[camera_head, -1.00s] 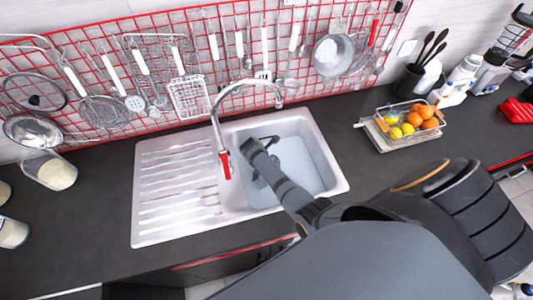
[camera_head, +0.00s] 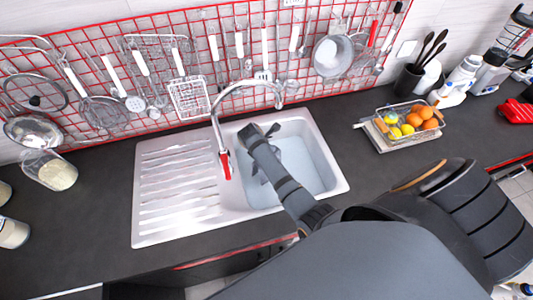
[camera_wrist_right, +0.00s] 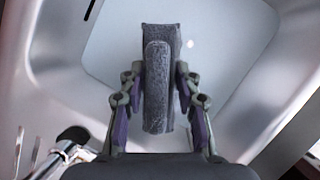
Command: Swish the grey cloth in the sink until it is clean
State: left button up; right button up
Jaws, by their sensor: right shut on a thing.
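The white sink basin (camera_head: 318,150) lies in the middle of the head view, with pale water (camera_head: 297,160) in it. My right arm reaches over the basin from the lower right. In the right wrist view my right gripper (camera_wrist_right: 160,95) is shut on the grey cloth (camera_wrist_right: 158,75), which is folded between the fingers. The cloth's far end lies over the pale water in the basin (camera_wrist_right: 255,35); I cannot tell how deep it is. In the head view the arm hides most of the gripper and the cloth. My left gripper is not in view.
A chrome faucet with a red tip (camera_head: 225,165) stands at the basin's left side. A ribbed drainboard (camera_head: 175,195) lies left of it. A wire fruit basket (camera_head: 408,124) stands to the right. A red utensil grid (camera_head: 105,75) lines the wall. Dark counter on both sides is mostly clear.

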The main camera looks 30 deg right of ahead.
jog(key=shift+r, duration=3.35)
notch_tip(320, 180, up, 7)
jog(key=shift+f, duration=0.1)
